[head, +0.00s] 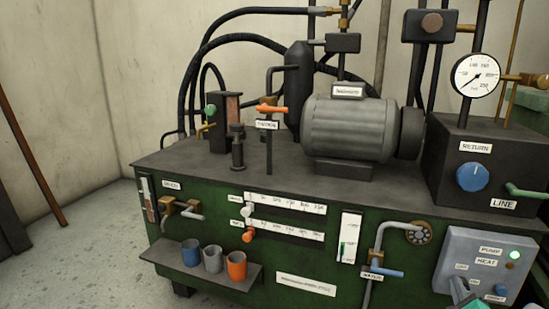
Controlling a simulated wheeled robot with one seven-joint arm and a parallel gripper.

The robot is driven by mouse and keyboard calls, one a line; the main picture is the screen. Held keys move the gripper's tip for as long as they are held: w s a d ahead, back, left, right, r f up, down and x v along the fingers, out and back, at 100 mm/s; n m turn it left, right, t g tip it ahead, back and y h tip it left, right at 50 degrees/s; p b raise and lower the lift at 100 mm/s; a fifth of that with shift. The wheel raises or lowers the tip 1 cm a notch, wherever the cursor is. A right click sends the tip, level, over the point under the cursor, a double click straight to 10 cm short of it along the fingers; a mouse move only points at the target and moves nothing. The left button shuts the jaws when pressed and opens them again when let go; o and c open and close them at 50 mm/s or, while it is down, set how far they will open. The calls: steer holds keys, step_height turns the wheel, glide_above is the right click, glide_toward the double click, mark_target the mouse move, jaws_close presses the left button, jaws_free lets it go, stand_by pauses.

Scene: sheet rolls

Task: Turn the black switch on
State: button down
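A grey control box (455,245) is on the front right of the green machine, cut off by the bottom edge of the head view. It has labels that read PUMP and HEAT, with a lit green lamp (513,255) beside PUMP. A small dark and teal shape (466,297) lies at the box's lower left; it is cut off, and I cannot tell whether it is the black switch or what position it is in. My gripper cannot be made out in this view.
A blue button (500,290) is on the box's lower right. A blue-handled valve (386,272) on a grey pipe is to its left. A blue knob (472,176) is on the dark box above. A shelf (155,254) with several cups juts out at the left. Floor (90,255) at the left is clear.

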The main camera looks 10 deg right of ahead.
steer(key=v, duration=0.6)
steer(key=shift+w+a+r, duration=0.15)
steer(key=shift+r, duration=0.1)
